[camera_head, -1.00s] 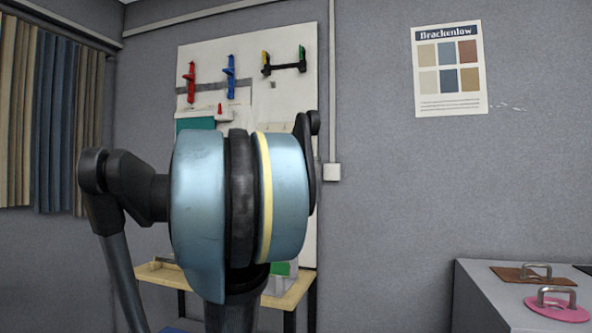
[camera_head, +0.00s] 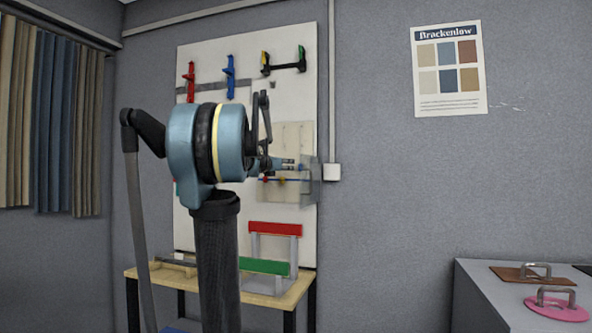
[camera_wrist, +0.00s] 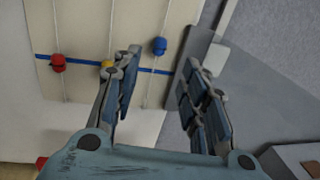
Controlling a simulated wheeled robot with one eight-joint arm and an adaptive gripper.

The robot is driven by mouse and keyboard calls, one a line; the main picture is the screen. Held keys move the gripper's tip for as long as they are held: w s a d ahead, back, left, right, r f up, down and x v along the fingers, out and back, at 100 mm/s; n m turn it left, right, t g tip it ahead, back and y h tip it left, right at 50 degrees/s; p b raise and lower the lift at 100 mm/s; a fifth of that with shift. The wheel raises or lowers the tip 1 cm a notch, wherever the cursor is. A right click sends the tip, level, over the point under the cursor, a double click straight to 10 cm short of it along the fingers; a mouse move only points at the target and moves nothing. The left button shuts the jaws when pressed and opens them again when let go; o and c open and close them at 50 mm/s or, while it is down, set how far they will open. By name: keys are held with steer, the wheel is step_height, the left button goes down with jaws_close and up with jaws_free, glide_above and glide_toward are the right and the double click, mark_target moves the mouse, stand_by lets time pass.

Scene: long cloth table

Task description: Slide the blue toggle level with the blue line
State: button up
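The blue toggle (camera_wrist: 159,45) sits on a vertical cord of the pale board (camera_wrist: 85,20) in the wrist view. It is off the blue line (camera_wrist: 82,60), on the upper side of it in that picture. A red toggle (camera_wrist: 58,63) is near the line at left. A yellow toggle (camera_wrist: 107,65) is partly hidden by my left finger. My gripper (camera_wrist: 160,60) is open, its fingers on either side of the blue toggle in the picture. Contact with it does not show. In the head view my gripper (camera_head: 285,164) is in front of the board (camera_head: 296,137).
A grey upright plate (camera_wrist: 192,50) stands close beside the board's right edge, near my right finger. In the head view a wooden table (camera_head: 285,299) with red (camera_head: 275,228) and green (camera_head: 264,266) handled pieces stands below. A grey cabinet (camera_head: 480,300) is at right.

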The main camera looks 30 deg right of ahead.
mark_target(298, 166)
steer(key=x, duration=1.2)
steer(key=shift+w+d, duration=0.15)
steer(key=shift+d, duration=0.05)
jaws_close()
